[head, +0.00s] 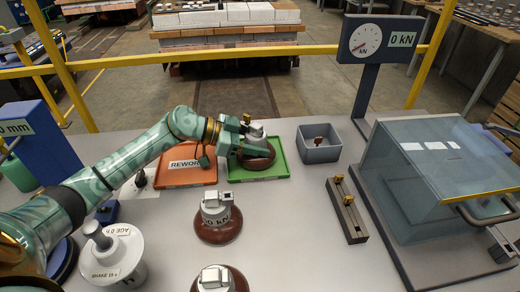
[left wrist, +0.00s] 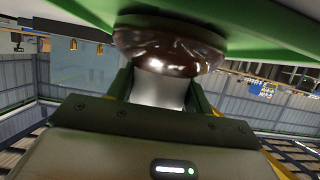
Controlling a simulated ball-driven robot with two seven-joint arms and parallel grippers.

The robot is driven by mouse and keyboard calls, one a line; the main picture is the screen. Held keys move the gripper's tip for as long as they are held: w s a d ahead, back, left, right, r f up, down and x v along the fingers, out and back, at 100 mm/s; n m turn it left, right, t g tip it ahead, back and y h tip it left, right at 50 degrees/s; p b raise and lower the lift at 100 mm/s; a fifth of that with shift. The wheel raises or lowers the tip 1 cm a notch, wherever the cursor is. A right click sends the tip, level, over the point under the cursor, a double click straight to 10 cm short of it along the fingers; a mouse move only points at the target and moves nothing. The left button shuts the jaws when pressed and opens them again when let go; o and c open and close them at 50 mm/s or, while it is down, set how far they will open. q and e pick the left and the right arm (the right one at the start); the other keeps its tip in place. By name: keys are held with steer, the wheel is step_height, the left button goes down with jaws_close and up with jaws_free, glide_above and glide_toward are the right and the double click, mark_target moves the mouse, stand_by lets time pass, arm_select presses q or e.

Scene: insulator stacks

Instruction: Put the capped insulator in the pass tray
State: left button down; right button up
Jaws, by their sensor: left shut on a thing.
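My left gripper (head: 243,134) is shut on the metal cap of a brown-skirted insulator (head: 258,161). The insulator is upright over the green tray (head: 283,167), with its skirt inside the tray's outline. In the left wrist view, the brown skirt (left wrist: 170,50) is against or very close to the green tray (left wrist: 260,48); I cannot tell if it rests on it. The grey cap (left wrist: 158,88) is between my left gripper's fingers (left wrist: 160,95). No lettering shows on the green tray. My right gripper is not in view.
An orange tray (head: 170,181) marked REWORK lies left of the green tray. A grey bin (head: 319,154) stands to its right. Two more insulators (head: 217,226) (head: 219,284) stand in front. A clear-covered box (head: 430,165) and a force gauge (head: 366,40) are at the right.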

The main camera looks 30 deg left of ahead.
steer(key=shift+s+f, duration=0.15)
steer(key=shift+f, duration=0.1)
arm_select(q)
steer(key=shift+s+f, duration=0.1)
steer(key=shift+f, duration=0.15)
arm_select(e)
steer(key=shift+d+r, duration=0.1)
